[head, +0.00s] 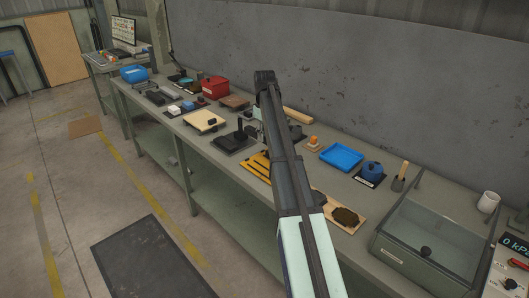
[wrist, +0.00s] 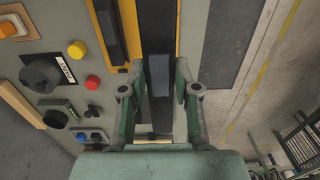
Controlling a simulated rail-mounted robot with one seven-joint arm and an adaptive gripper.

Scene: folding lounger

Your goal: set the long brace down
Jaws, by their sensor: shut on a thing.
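The long brace (wrist: 155,30) is a long dark bar in the wrist view, running from the top edge down between my fingers. My gripper (wrist: 159,75) is shut on it, with one green finger on each side. A yellow holder (wrist: 181,40) with dark strips lies beside and below the brace; I cannot tell whether the brace touches it. In the head view the yellow holder (head: 258,166) shows on the bench, left of my arm. My arm hides most of my gripper and the brace there.
In the wrist view, a red button (wrist: 92,82) and a black knob (wrist: 42,75) lie to the left.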

